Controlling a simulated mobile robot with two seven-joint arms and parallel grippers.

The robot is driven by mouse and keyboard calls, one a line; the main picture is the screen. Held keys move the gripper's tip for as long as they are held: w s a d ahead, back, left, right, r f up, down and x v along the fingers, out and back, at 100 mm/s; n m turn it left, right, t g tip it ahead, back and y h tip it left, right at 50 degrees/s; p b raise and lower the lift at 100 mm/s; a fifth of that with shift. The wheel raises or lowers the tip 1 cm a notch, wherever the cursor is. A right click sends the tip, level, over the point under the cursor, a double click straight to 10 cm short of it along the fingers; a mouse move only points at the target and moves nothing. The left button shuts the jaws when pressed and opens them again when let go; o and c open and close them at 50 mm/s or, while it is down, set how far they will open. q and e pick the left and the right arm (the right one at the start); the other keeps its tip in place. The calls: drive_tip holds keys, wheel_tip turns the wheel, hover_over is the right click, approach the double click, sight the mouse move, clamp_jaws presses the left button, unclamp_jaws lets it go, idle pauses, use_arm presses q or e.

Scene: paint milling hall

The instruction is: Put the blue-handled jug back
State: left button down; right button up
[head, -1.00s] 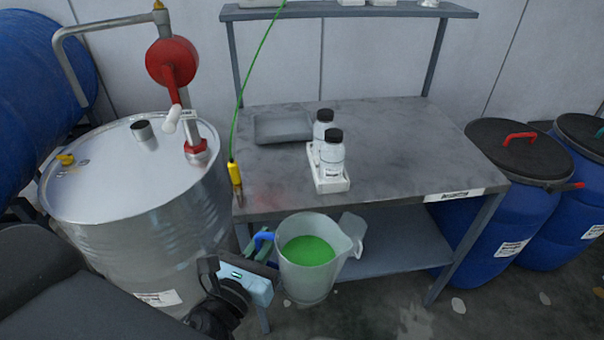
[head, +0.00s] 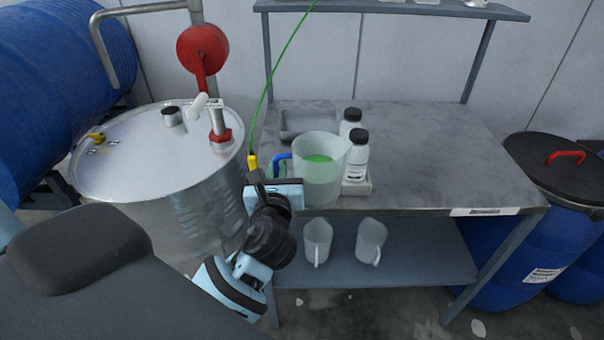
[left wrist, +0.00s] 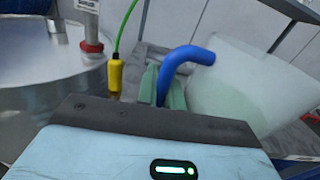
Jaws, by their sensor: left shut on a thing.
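The blue-handled jug (head: 320,178) is translucent, holds green liquid and looks upright in the head view. It is at the table's front left part, just left of the white bottles; I cannot tell whether its base touches the top. My left gripper (head: 272,172) is left of the jug and shut on its blue handle. In the left wrist view the green fingers (left wrist: 163,88) are around the handle (left wrist: 185,58), and the jug's body (left wrist: 245,88) is to the right, partly cut off. My right gripper is not in view.
The metal table (head: 430,150) is clear on its right. A grey tray (head: 308,122) lies behind. Two empty jugs (head: 371,242) stand on the lower shelf. A steel drum (head: 150,165) is at left; a yellow clamp (left wrist: 114,75) hangs close.

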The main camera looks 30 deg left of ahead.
use_arm(q)
drive_tip(key=w+a+r+n+g+y+b, duration=0.1)
drive_tip(key=w+a+r+n+g+y, duration=0.2)
drive_tip(key=w+a+n+g+y, duration=0.4)
drive_tip(key=shift+w+a+g, duration=0.4)
drive_tip(key=shift+w+a, duration=0.2)
drive_tip(key=shift+w, duration=0.15)
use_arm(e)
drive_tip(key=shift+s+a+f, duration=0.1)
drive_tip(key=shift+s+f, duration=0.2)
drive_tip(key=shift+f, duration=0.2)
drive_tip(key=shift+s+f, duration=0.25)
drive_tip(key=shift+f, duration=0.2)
use_arm(q)
wheel_tip(320, 180, down, 5)
drive_tip(key=shift+b, duration=0.7)
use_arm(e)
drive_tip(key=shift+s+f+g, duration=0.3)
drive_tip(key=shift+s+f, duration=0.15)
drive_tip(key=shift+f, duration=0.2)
use_arm(q)
drive_tip(key=shift+f, duration=0.1)
wheel_tip(320, 180, down, 4)
drive_tip(key=shift+f+b, duration=0.25)
drive_tip(key=shift+b, duration=0.2)
drive_tip(key=shift+f, duration=0.15)
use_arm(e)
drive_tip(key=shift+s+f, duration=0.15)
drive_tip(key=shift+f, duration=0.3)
